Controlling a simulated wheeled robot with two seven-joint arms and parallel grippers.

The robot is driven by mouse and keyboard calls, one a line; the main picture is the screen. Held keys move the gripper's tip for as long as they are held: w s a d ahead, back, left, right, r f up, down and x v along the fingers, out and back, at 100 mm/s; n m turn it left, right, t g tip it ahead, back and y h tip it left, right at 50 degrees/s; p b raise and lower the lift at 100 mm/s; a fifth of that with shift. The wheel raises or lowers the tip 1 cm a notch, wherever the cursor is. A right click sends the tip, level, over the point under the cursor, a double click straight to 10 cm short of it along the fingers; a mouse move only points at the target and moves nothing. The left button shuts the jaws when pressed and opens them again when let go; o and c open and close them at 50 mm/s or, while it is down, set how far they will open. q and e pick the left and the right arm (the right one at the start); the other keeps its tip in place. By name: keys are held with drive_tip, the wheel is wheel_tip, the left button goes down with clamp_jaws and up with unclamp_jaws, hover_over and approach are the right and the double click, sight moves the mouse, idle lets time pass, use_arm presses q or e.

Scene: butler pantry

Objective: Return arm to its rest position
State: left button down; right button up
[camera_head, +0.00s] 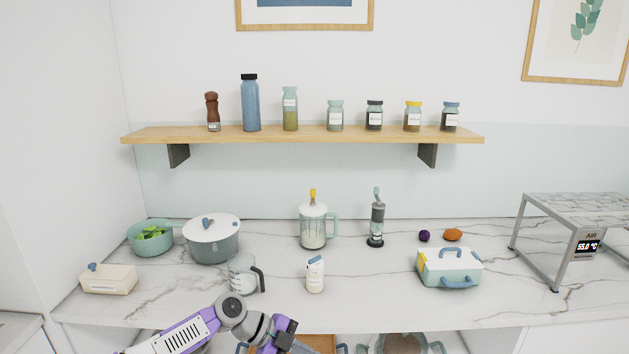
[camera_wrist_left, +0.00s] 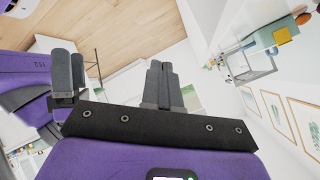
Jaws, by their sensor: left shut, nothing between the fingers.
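My left arm comes in from the lower left in the head view, in front of the counter's front edge. Its gripper (camera_head: 283,337) is low in the picture and partly cut off by the bottom edge. In the left wrist view the two dark fingers (camera_wrist_left: 161,84) of this gripper are together, with nothing between them. The gripper is apart from everything on the counter.
The marble counter (camera_head: 380,305) has free room along its front. Nearest my arm are a glass jug (camera_head: 243,275) and a white bottle (camera_head: 315,275). A blue-white toolbox-like container (camera_head: 449,267) stands right. Pans (camera_head: 405,344) sit on a shelf below the counter.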

use_arm(q)
drive_tip(key=s+d+f+n+y+p, duration=0.1)
drive_tip(key=s+f+n, duration=0.6)
drive_tip(key=f, duration=0.4)
drive_tip(key=s+d+f+n+y+p, duration=0.15)
drive_tip(key=s+f+n, duration=0.25)
drive_tip(key=f+n, duration=0.55)
drive_tip(key=s+a+f+n+y, duration=0.2)
drive_tip(key=s+a+f+n, duration=0.3)
drive_tip(key=s+n, duration=0.1)
drive_tip(key=s+a+f+n+y+p, duration=0.1)
drive_tip(key=s+a+f+n+y, duration=0.1)
drive_tip(key=s+a+f+n, duration=0.3)
drive_tip(key=s+n, duration=0.1)
drive_tip(key=s, duration=0.3)
drive_tip(key=shift+s+a+t, duration=0.25)
drive_tip(key=shift+s+t, duration=0.05)
use_arm(e)
drive_tip(key=s+d+f+m+g+y, duration=0.2)
drive_tip(key=s+f+m, duration=0.2)
drive_tip(key=f+m, duration=0.5)
drive_tip(key=s+d+f+m+g+y, duration=0.1)
drive_tip(key=f+m, duration=0.9)
drive_tip(key=m, duration=1.2)
drive_tip(key=s+d+g, duration=0.1)
drive_tip(key=s+g, duration=0.1)
drive_tip(key=s, duration=0.1)
drive_tip(key=shift+s+m+y, duration=0.15)
drive_tip(key=shift+m+y, duration=0.15)
drive_tip(key=shift+y, duration=0.1)
